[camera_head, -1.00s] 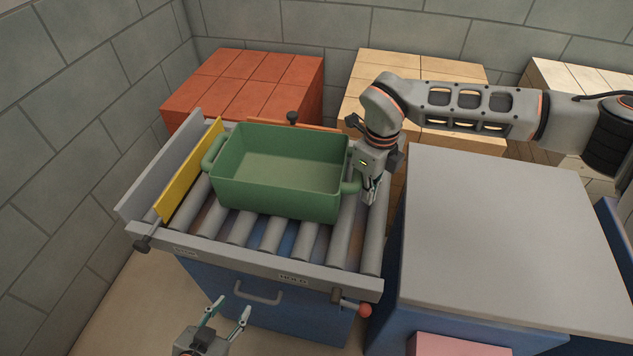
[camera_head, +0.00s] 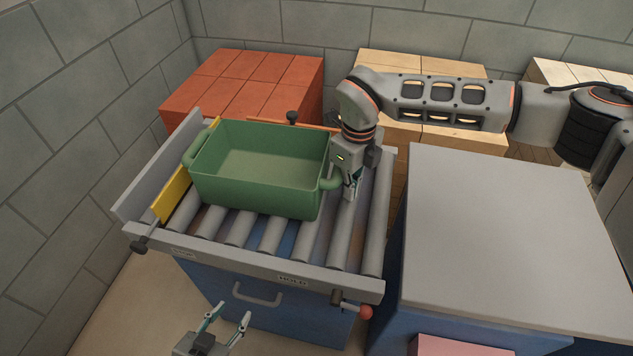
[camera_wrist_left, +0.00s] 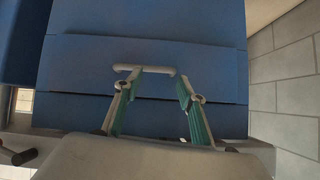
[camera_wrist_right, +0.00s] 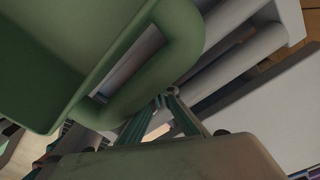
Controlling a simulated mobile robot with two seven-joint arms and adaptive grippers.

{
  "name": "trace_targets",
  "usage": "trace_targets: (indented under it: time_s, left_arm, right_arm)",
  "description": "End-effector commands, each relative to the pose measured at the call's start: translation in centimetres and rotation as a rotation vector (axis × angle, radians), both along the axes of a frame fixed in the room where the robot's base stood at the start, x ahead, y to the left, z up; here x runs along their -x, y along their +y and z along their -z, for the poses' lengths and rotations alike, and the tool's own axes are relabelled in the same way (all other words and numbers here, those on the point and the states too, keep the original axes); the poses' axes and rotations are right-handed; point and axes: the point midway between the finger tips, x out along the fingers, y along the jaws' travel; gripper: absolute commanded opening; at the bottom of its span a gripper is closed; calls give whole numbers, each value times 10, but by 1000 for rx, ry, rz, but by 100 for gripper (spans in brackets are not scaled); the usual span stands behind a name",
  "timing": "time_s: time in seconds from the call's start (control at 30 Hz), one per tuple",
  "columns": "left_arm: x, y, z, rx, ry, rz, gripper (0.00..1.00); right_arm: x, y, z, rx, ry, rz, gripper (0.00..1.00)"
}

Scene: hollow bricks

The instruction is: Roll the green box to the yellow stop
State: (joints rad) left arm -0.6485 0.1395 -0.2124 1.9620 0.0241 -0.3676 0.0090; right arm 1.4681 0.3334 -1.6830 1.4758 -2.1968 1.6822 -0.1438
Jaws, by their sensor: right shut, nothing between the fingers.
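The green box (camera_head: 258,172), open and empty, sits upright on the grey rollers of the conveyor. Its left handle side overlaps the yellow stop (camera_head: 171,195) in the head view; I cannot tell whether they touch. My right gripper (camera_head: 351,191) is shut, pointing down at the box's right handle (camera_head: 331,183). In the right wrist view its fingertips (camera_wrist_right: 168,97) are beside the handle (camera_wrist_right: 160,75), with nothing between them. My left gripper (camera_head: 229,318) is open and empty, low in front of the conveyor; its fingers also show in the left wrist view (camera_wrist_left: 155,92).
The conveyor's rail (camera_head: 250,263) carries a lever with a red knob (camera_head: 366,312). Below is a blue cabinet with a grey handle (camera_head: 257,296). A grey-topped blue block (camera_head: 500,230) stands at right. Orange (camera_head: 245,80) and tan brick stacks stand behind. Bare rollers lie right of the box.

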Motion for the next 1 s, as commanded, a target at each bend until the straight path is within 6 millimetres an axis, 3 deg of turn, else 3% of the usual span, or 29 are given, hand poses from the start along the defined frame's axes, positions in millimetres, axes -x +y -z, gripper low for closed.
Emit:
trace_targets:
  time_s: [0.3, 1.0]
  left_arm:
    - [2, 0, 7, 0, 6, 0, 40]
    - [-2, 0, -7, 0, -5, 0, 40]
  right_arm:
    - [-4, 15, 0, 0, 0, -1, 0]
    - [0, -1, -1, -1, -1, -1, 0]
